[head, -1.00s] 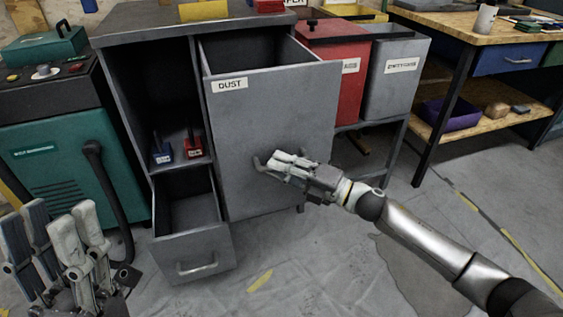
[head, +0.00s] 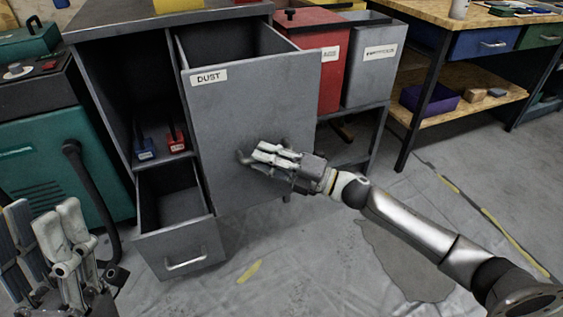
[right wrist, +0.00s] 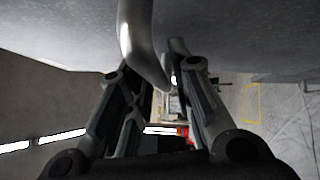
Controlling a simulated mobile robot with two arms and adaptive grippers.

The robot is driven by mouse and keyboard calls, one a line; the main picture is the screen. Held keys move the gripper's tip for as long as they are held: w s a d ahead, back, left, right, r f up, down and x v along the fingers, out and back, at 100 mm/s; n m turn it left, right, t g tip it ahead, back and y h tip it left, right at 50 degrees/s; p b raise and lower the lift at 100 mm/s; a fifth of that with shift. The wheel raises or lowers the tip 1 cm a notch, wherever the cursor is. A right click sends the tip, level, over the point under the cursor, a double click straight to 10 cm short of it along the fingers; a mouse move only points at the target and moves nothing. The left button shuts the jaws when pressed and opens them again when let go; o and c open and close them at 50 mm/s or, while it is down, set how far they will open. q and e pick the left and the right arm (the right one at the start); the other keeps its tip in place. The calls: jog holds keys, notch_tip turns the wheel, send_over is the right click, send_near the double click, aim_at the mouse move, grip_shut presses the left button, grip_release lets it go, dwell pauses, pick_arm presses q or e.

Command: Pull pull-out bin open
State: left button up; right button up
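The pull-out bin (head: 250,105) is a tall grey front labelled DUST, standing out from the cabinet with its open top showing. Its bar handle (head: 243,158) is low on the front and also shows in the right wrist view (right wrist: 138,40). My right gripper (head: 262,155) is at this handle, its fingers closed in around the bar; the fingers hide part of it. My left gripper (head: 42,225) is at the lower left, open and empty, away from the bin.
A lower drawer (head: 183,250) stands open left of the bin. Red (head: 320,75) and grey (head: 372,75) bins stand to the right, before a workbench (head: 460,30). A teal machine (head: 50,165) with a hose is on the left. The sheeted floor in front is clear.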

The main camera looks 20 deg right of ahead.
jog(key=v, duration=1.1)
jog(key=shift+s+d, duration=0.2)
jog(key=shift+s, duration=0.1)
